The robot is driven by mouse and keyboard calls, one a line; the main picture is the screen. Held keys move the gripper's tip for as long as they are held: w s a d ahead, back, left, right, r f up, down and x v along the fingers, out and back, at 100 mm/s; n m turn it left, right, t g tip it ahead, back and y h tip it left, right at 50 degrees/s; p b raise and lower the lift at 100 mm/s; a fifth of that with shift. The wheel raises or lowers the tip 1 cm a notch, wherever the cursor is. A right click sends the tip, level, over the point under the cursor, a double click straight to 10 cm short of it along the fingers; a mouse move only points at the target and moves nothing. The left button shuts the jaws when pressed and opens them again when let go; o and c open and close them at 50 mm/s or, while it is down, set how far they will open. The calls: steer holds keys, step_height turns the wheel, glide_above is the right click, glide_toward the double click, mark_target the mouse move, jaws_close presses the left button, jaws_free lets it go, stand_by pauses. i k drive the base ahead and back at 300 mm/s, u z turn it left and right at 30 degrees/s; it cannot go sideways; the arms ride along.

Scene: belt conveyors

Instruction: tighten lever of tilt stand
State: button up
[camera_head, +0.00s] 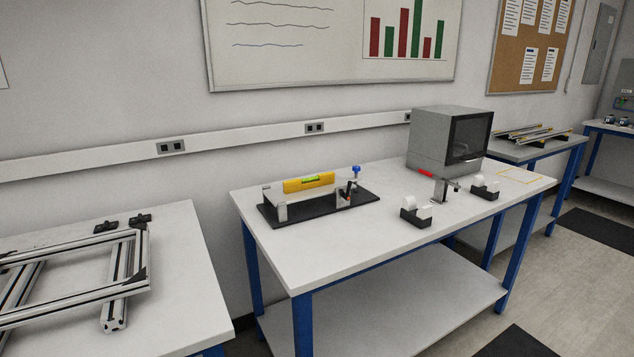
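A tilting fixture, which looks like the tilt stand, is on the middle workbench. It has a black base plate (328,208) and a light raised plate (318,192). A yellow spirit level (309,183) with a green vial lies along the top. A blue knob (356,168) stands at its right end, with a small red part near it. A separate small grey post (439,190) with a red-tipped arm (426,173) stands further right. I cannot tell which part is the lever or how tight it is. My gripper is not in view.
The middle workbench (330,253) also holds two black tape-dispenser-like holders (415,219) and a grey box with a dark front (435,140). Its front-left top is clear. A left table (185,290) carries aluminium frames (118,285). Floor (560,285) is open at right.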

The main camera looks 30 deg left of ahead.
mark_target(347, 196)
steer(key=u, duration=0.35)
steer(key=i, duration=1.15)
